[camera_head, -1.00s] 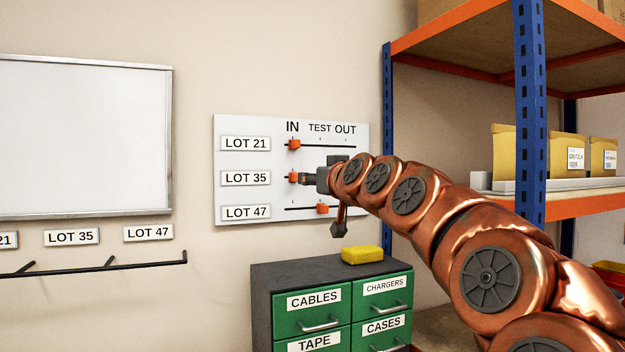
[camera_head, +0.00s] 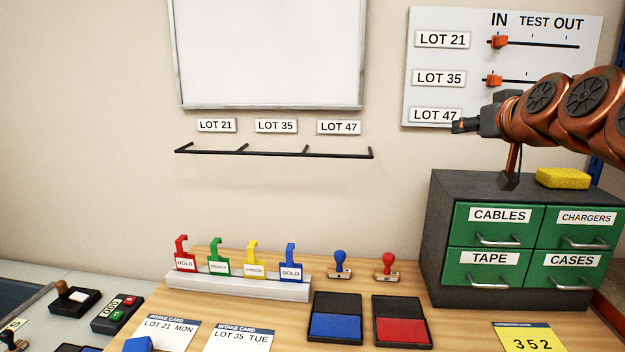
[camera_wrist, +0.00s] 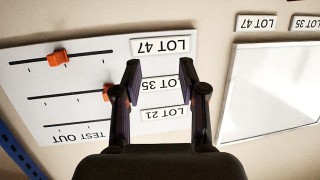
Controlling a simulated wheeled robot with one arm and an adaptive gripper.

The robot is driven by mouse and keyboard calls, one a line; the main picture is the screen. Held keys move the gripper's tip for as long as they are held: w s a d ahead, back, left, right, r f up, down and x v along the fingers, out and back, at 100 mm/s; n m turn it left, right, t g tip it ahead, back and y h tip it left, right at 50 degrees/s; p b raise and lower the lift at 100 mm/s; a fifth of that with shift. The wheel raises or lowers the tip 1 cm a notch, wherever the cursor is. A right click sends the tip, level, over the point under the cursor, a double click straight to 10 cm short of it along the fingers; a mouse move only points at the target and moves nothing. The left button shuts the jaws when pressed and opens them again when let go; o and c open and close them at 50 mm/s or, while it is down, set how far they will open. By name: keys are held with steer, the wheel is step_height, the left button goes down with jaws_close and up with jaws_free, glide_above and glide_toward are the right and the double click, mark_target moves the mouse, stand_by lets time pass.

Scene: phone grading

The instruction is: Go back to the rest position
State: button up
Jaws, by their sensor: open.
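My gripper (camera_head: 458,126) is open and empty, in front of the slider board (camera_head: 410,85) by the LOT 47 label. In the wrist view, which looks upside down, the two fingers of my gripper (camera_wrist: 160,75) stand apart before the labels. The LOT 21 slider (camera_head: 499,42) and the LOT 35 slider (camera_head: 493,80) stand at IN in the head view. The LOT 47 slider (camera_wrist: 60,57) stands near TEST in the wrist view; my arm hides it in the head view. One finger partly covers the LOT 35 slider in the wrist view.
A green drawer cabinet (camera_head: 437,230) with a yellow sponge (camera_head: 563,178) on top stands below my arm. A hook rail (camera_head: 275,152) and whiteboard (camera_head: 270,50) are on the wall. The desk (camera_head: 420,275) holds tags, stamps and ink pads. The wall between board and rail is clear.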

steer(key=s+a+f+n+g+y+p, duration=0.15)
steer(key=s+a+f+g, duration=0.35)
steer(key=f, duration=0.5)
steer(key=s+a+f+g+p, duration=0.2)
steer(key=s+a+f+g, duration=0.1)
steer(key=s+a+f, duration=0.55)
steer(key=s+f+g+h+p, duration=0.1)
steer(key=s+f+g, duration=0.3)
steer(key=s, duration=0.9)
steer(key=s+f+m+g+p, duration=0.1)
steer(key=s+f+g, duration=0.3)
steer(key=s+f, duration=0.6)
steer(key=s+p, duration=0.1)
steer(key=s, duration=0.2)
steer(key=shift+d+f+g+h, duration=0.25)
steer(key=shift+d+g+h, duration=0.1)
steer(key=shift+g, duration=0.05)
